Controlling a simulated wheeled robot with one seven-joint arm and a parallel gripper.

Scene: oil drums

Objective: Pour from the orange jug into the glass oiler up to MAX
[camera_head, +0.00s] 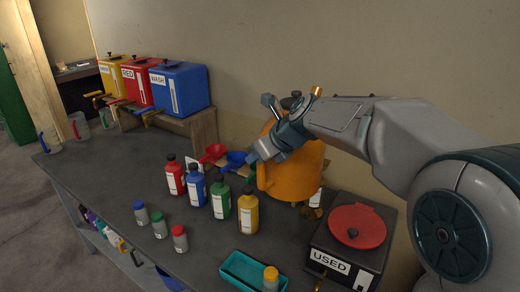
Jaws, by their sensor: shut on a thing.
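The large orange jug (290,178) is at the back of the bench, right of centre. My gripper (262,155) is in front of its upper left side, shut on the jug; the exact grip point is hard to see. My wrist and forearm hide part of the jug's top. The jug looks close to upright; whether it touches the bench is unclear. A small amber, glassy thing (314,206) shows at the jug's lower right, partly hidden. It may be the glass oiler. Its level and any MAX mark cannot be read.
Red, blue, green and yellow bottles (220,196) stand close in front of the jug. A box labelled USED with a red lid (357,226) is at right. A teal tray (248,272) lies in front. Red and blue funnels (214,152) are behind the bottles. The left bench top is mostly clear.

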